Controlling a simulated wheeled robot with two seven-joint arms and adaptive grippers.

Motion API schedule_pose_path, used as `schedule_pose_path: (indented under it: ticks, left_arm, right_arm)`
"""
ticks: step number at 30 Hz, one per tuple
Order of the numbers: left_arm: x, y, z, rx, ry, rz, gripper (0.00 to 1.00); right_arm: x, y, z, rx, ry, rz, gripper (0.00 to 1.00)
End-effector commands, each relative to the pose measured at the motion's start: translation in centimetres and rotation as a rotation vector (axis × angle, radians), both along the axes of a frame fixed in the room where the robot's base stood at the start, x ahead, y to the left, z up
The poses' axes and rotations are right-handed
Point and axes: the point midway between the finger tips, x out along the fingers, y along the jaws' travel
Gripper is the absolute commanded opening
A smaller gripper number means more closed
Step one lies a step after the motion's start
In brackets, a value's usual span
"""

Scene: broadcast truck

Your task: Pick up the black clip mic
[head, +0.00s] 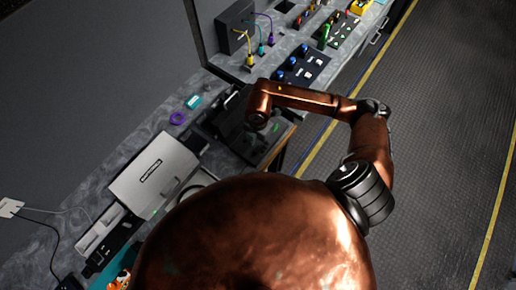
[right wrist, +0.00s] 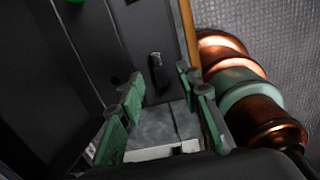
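In the right wrist view, a small black clip-like piece (right wrist: 157,68), which looks like the clip mic, lies on a dark surface. My right gripper (right wrist: 160,86) is open, with its green-padded fingers spread to either side below the piece in the picture. Nothing shows between the pads, and I cannot tell the height gap. In the head view my copper right arm reaches over the desk beside a black case, and its wrist hides most of the gripper. I cannot make out the mic there. My left gripper is not in view.
A silver box (head: 154,176) stands on the grey desk left of the arm. A purple ring (head: 177,118) and a teal item (head: 193,102) lie behind it. Control panels (head: 302,66) fill the desk's far end. A wooden edge (right wrist: 188,25) borders the dark surface.

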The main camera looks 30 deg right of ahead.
Motion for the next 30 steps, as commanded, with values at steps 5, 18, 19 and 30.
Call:
schedule_pose_path:
  ticks: [5, 18, 19, 30]
  left_arm:
    - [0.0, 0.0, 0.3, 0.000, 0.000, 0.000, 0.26]
    - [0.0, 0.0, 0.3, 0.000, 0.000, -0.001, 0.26]
    - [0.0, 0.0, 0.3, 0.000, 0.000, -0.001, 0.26]
    - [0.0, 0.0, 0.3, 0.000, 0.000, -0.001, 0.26]
  right_arm:
    - [0.0, 0.0, -2.0, 0.001, 0.000, 0.000, 0.32]
    - [0.0, 0.1, -2.4, 0.002, -0.001, 0.001, 0.21]
    - [0.0, 0.1, -2.4, 0.002, -0.001, 0.001, 0.19]
    - [0.0, 0.1, -2.4, 0.002, -0.001, 0.001, 0.00]
